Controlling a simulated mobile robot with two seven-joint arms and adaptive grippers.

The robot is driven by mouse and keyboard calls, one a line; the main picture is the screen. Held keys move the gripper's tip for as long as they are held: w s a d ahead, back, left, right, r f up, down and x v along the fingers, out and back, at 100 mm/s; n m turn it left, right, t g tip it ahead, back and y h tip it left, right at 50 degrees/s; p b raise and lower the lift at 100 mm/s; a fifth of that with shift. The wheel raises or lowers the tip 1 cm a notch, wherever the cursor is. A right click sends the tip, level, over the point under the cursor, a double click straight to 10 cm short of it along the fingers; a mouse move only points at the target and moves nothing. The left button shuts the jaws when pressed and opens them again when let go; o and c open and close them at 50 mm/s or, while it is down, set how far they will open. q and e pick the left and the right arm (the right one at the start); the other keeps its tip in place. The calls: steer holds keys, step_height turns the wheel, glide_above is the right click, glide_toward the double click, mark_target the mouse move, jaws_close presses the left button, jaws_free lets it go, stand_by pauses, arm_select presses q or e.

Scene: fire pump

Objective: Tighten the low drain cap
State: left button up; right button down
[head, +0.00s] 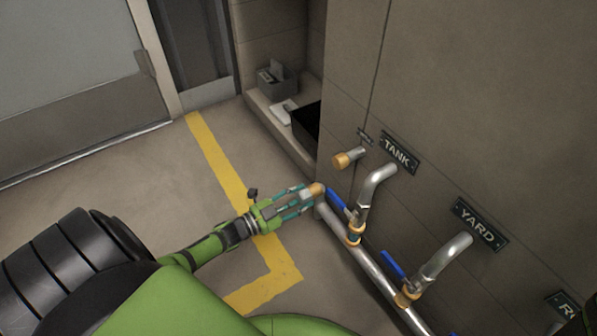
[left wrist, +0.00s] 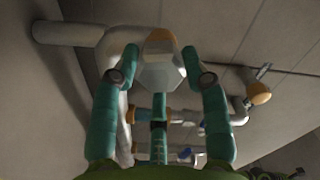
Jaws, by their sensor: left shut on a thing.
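In the left wrist view the cap (left wrist: 161,65) shows a pale hexagonal face with a brass edge. My left gripper (head: 303,196) is shut on it, with one teal finger on each side. In the left wrist view the fingertips (left wrist: 160,66) flank the cap. The join between cap and pipe is hidden.
A second brass cap (head: 343,160) sticks out of the wall above. Pipes with blue-handled valves stand under the TANK sign (head: 398,153) and YARD sign (head: 480,223). A ledge holds a grey box (head: 278,82). The floor with the yellow line (head: 215,150) is open.

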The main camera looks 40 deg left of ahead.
arm_select(q)
steer(key=m, duration=0.4)
steer(key=m+b, duration=0.1)
steer(key=m, duration=0.1)
steer(key=shift+w+d+r+m, duration=0.15)
steer(key=shift+d+m, duration=0.1)
steer(key=shift+m, duration=0.05)
steer(key=m+b, duration=0.1)
steer(key=m, duration=0.5)
steer(key=shift+d, duration=0.15)
steer(key=o, duration=1.1)
steer(key=shift+a+f, duration=0.2)
steer(key=shift+s+a, duration=0.1)
steer(key=shift+s, duration=0.25)
steer(key=v, duration=1.1)
steer(key=shift+s, duration=0.15)
